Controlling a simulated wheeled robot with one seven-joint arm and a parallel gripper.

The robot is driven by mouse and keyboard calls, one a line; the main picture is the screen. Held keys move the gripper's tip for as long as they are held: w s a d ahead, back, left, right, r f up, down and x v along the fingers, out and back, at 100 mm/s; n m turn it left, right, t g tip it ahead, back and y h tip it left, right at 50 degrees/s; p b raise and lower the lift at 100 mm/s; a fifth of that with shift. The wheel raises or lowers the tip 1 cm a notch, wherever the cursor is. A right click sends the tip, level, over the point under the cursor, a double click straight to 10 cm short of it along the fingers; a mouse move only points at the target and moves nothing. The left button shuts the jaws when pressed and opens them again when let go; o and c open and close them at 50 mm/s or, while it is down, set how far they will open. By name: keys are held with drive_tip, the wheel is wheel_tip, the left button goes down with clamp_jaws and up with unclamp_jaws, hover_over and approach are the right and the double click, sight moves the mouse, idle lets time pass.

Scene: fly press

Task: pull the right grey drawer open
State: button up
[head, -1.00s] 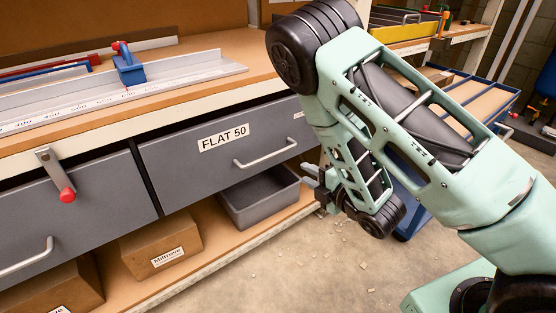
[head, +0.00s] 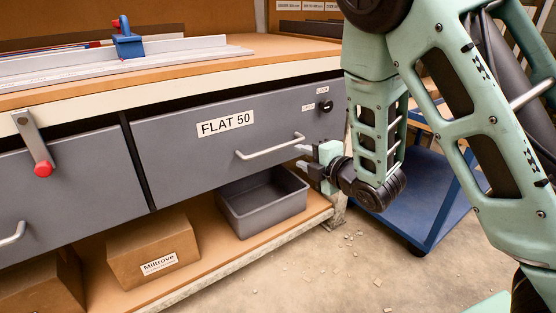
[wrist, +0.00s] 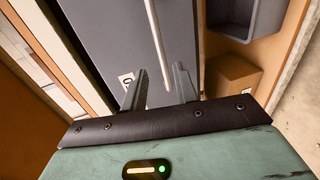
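The right grey drawer (head: 200,160), labelled FLAT 50, is shut in the bench front. Its pale bar handle (head: 270,148) runs across the lower right of its face. My gripper (head: 301,156) is at the right end of this handle, its fingers pointing left at the drawer. In the wrist view, the gripper (wrist: 160,69) is open, with a finger on either side of the line of the handle (wrist: 157,40). The bar appears between the fingertips and runs away from me. I see no grip on it, and cannot tell whether a finger touches it.
A black lock knob (head: 326,106) sits at the drawer's upper right, by LOCK and OPEN labels. A red-tipped lever (head: 36,145) hangs over the left drawer (head: 75,180). A grey bin (head: 262,205) and cardboard box (head: 150,252) stand on the shelf below. A blue cart (head: 425,205) stands right.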

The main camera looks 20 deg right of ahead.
sight(279, 148)
drive_tip(key=b+x, duration=0.2)
drive_tip(key=x, duration=0.9)
drive_tip(key=shift+w+a, duration=0.1)
drive_tip(key=shift+w, duration=0.2)
drive_tip(key=shift+c, duration=0.2)
clamp_jaws()
